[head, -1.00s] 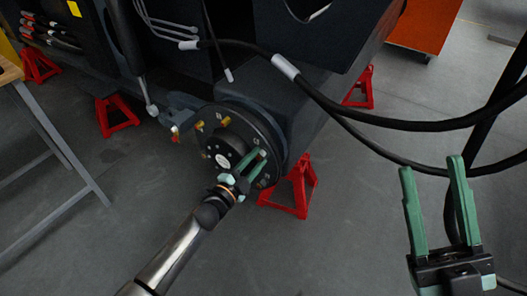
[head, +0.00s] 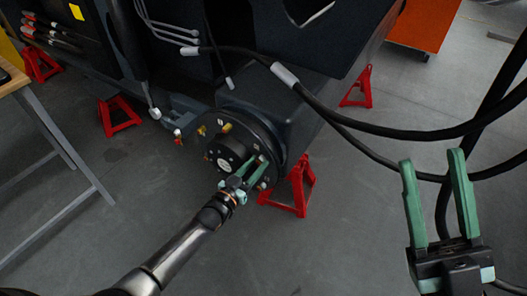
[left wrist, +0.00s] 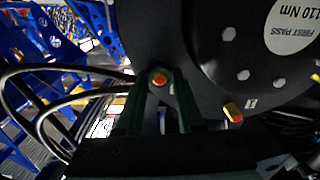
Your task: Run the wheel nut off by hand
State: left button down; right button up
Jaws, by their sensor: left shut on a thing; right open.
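The dark round wheel hub (head: 231,150) sits at the chassis corner, with brass-coloured studs around its face. My left gripper (head: 260,163) reaches the hub's lower right side in the head view, its green fingers closed in on the rim area. In the left wrist view, the wheel nut (left wrist: 160,78), with a red-orange centre, sits between the tips of my left gripper (left wrist: 160,84). The fingers hide part of the nut, and its threads cannot be seen. My right gripper (head: 432,160) is open and empty, away from the hub at the right.
A red jack stand (head: 293,188) stands just right of the hub. Thick black hoses (head: 400,130) cross above my right gripper. A table with grey legs (head: 75,155) is at the left. A brass stud (left wrist: 233,112) with a red end is close to my left gripper.

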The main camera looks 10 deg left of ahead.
pick_arm(q)
jog(key=n, duration=0.5)
jog(key=shift+s+f+n, duration=0.1)
jog(key=shift+s+n, duration=0.05)
jog(key=shift+n, duration=0.25)
jog(key=n, duration=0.6)
jog(key=shift+a+f+b, duration=0.1)
jog(key=shift+b, duration=0.25)
jog(key=c, duration=0.8)
grip_release()
jog(key=shift+s, duration=0.1)
jog(key=o, duration=0.3)
jog(key=shift+r, duration=0.2)
jog(key=shift+c, duration=0.9)
